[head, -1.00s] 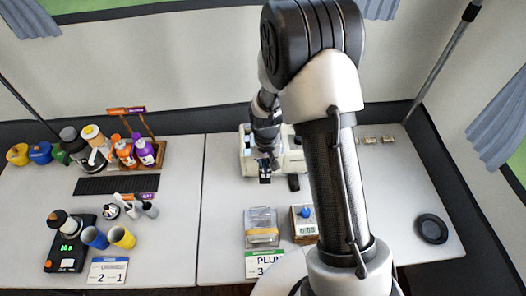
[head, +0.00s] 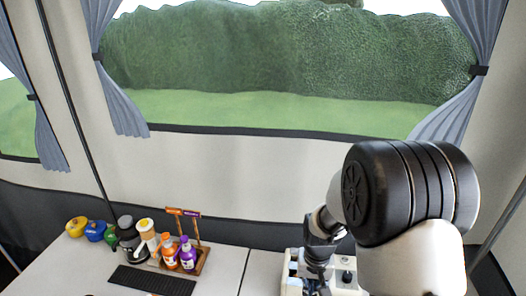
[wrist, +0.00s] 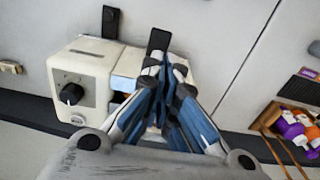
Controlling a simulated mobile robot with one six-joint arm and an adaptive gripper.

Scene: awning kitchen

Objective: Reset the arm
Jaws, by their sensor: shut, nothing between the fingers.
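My arm rises at the right of the head view, and my gripper hangs at the bottom edge there, over a cream appliance (head: 347,280). In the wrist view my gripper (wrist: 166,68) has its blue-padded fingers together with nothing between them. The same appliance (wrist: 85,62), with a black knob, lies just left of and behind the fingers. A black handle (wrist: 158,40) shows just beyond the fingertips. I cannot tell whether the fingers touch the appliance.
A black slotted mat (head: 150,281) lies on the white counter. Behind it stand an orange bottle (head: 169,252), a purple bottle (head: 187,254) and a coffee maker (head: 130,240). Small pots (head: 95,231) sit at the far left. A wall and window lie behind the counter.

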